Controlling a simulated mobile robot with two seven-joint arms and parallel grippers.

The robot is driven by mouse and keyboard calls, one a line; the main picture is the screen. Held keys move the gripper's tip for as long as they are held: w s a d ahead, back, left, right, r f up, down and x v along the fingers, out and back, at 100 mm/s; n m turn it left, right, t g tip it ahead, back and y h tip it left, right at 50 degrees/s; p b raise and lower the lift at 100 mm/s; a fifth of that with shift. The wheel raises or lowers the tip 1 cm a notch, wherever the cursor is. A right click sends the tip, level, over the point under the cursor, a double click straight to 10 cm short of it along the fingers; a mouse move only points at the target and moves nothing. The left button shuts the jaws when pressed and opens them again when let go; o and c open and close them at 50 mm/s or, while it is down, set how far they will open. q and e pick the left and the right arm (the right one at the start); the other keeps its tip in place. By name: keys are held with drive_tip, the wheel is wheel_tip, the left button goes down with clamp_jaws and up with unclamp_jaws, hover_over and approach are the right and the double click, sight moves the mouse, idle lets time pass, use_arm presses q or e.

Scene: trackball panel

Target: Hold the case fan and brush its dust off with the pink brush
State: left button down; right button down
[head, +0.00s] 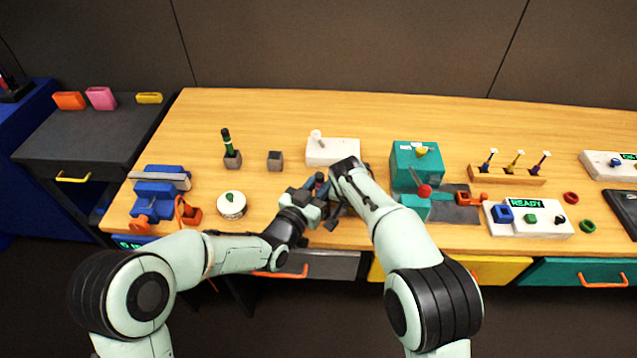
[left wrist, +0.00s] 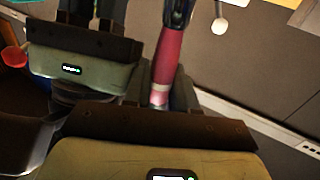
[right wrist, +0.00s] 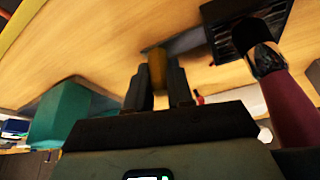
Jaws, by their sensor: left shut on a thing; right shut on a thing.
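My left gripper (head: 318,196) is shut on the pink brush. The pink brush (left wrist: 169,60) stands between its fingers in the left wrist view, with a dark ferrule at the top. The brush handle (right wrist: 287,108) also shows at the right of the right wrist view, its shiny ferrule in front of a dark patch. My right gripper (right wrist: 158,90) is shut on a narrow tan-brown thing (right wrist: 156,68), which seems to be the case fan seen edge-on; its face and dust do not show. In the head view both grippers are close together over the front edge and hide what they hold.
A white block (head: 332,152) stands just behind the grippers, and a dark cube (head: 275,161) behind left. A blue vise (head: 160,190) and a round tin (head: 231,205) are at the left. A teal machine (head: 416,165) is close on the right. The table's back is clear.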

use_arm(q)
drive_tip(key=shift+s+d, duration=0.1)
drive_tip(key=shift+d, duration=0.55)
drive_tip(key=shift+d+r, duration=0.1)
drive_tip(key=shift+d, duration=0.05)
drive_tip(key=shift+w+d, duration=0.3)
drive_tip(key=shift+w, duration=0.2)
drive_tip(key=shift+f, duration=0.2)
drive_tip(key=shift+w, duration=0.1)
drive_tip(key=shift+w+r, duration=0.1)
drive_tip(key=shift+w, duration=0.35)
drive_tip(key=shift+w+a+r, duration=0.1)
drive_tip(key=shift+a+r, duration=0.05)
drive_tip(key=shift+a, duration=0.3)
drive_tip(key=shift+w+a+r, duration=0.1)
drive_tip(key=shift+a, duration=0.35)
